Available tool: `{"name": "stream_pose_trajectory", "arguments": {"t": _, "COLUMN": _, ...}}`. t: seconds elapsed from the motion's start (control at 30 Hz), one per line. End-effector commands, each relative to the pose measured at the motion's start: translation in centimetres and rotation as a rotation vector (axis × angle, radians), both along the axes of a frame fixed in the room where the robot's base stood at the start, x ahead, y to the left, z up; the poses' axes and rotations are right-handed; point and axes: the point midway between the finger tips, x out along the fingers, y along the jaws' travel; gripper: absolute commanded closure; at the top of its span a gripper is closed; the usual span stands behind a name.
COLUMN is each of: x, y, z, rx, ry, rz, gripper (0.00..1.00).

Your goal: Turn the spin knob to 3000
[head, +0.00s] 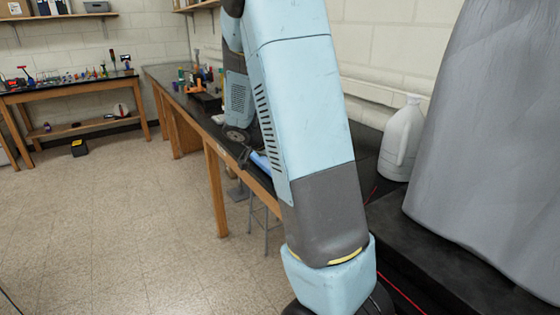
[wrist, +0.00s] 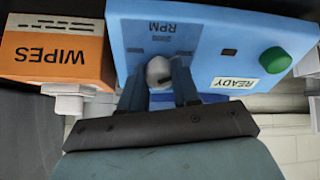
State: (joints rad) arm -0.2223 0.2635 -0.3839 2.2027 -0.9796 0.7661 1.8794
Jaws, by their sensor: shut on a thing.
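A light blue device (wrist: 215,30) fills the upper part of the wrist view, which sees it upside down. The pale grey spin knob (wrist: 158,69) sits below the RPM label. My gripper (wrist: 158,78) has its two dark fingers on either side of the knob and is shut on it. The knob's pointer and the scale numbers are too small to read. In the head view my arm hides the gripper and the knob.
A green button (wrist: 275,60) stands on the device near the READY label. An orange and white WIPES box (wrist: 55,55) is close beside the device. In the head view a white jug (head: 400,140) and a grey draped shape (head: 490,150) stand right of my arm. The floor at left is open.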

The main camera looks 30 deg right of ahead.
Motion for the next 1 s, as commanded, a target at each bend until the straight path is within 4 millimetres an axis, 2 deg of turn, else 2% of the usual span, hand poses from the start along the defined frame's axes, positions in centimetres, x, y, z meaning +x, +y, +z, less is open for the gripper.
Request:
{"name": "stream_pose_trajectory", "arguments": {"t": 0.13, "x": 0.0, "y": 0.2, "z": -0.1, "rx": 0.002, "ry": 0.002, "rz": 0.003, "gripper": 1.0}}
{"name": "stream_pose_trajectory", "arguments": {"t": 0.17, "x": 0.0, "y": 0.2, "z": -0.1, "rx": 0.002, "ry": 0.002, "rz": 0.003, "gripper": 0.68}}
{"name": "stream_pose_trajectory", "arguments": {"t": 0.4, "x": 0.0, "y": 0.1, "z": -0.1, "rx": 0.001, "ry": 0.001, "rz": 0.002, "gripper": 0.45}}
{"name": "stream_pose_trajectory", "arguments": {"t": 0.77, "x": 0.0, "y": 0.4, "z": 0.4, "rx": 0.001, "ry": -0.001, "rz": 0.003, "gripper": 0.44}}
{"name": "stream_pose_trajectory", "arguments": {"t": 1.0, "x": -0.1, "y": 2.8, "z": 3.0, "rx": 0.002, "ry": -0.004, "rz": 0.005, "gripper": 0.44}}
